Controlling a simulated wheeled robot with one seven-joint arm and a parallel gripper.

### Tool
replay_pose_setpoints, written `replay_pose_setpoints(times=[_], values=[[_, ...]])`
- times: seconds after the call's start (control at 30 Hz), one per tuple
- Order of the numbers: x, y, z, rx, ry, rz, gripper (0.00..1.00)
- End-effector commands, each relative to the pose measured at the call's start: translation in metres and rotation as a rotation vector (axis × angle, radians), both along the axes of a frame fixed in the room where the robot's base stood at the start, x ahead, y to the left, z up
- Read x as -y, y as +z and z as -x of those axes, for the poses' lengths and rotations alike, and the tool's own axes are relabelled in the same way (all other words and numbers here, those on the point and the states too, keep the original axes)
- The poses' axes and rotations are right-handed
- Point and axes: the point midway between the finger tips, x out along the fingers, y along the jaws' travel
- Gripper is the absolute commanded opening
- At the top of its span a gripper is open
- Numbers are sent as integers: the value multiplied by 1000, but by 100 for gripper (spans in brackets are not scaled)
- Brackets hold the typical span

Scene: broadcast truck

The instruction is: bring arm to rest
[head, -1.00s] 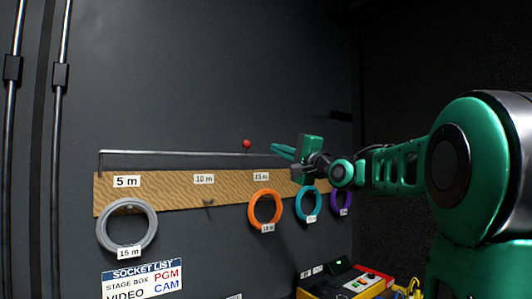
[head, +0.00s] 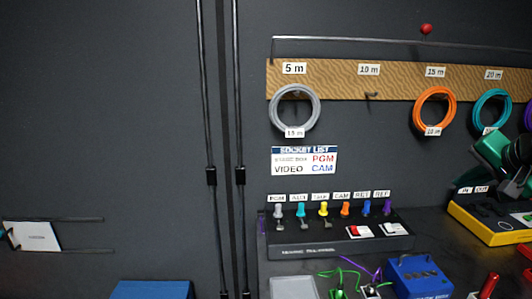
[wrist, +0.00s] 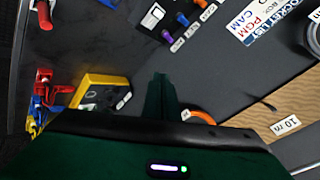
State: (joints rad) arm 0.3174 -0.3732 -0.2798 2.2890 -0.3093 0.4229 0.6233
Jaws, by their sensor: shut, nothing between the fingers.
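My gripper (wrist: 165,95) shows in the wrist view as a dark green shape, with its fingers together and nothing between them. In the head view only a green part of my arm shows at the right edge, in front of the wall and above the yellow box; the fingertips cannot be made out there. The arm is apart from the cable coils on the board.
A wooden board (head: 335,80) on the wall holds a grey coil (head: 273,108), an orange coil (head: 417,108) and a teal coil (head: 477,108). Below stand a black socket panel (head: 330,240), a yellow box (head: 480,228) and a blue box (head: 418,277). The wall at left is mostly clear.

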Motion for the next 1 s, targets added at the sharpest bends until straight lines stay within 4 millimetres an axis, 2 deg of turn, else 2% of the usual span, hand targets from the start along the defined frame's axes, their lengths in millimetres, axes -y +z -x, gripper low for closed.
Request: replay_pose_setpoints(times=[0.03,0.2,0.3,0.4,0.5,0.6,0.67,1.0], values=[[-6,-25,21,-91,32,28,0],[-24,-96,105,-404,164,99,0],[-35,-126,155,-568,249,112,0],[-46,-146,199,-698,325,109,0],[-53,-156,229,-785,379,100,0],[-59,-162,246,-833,410,90,0],[-60,-163,250,-843,419,88,0],[-60,-163,251,-845,420,88,0]])
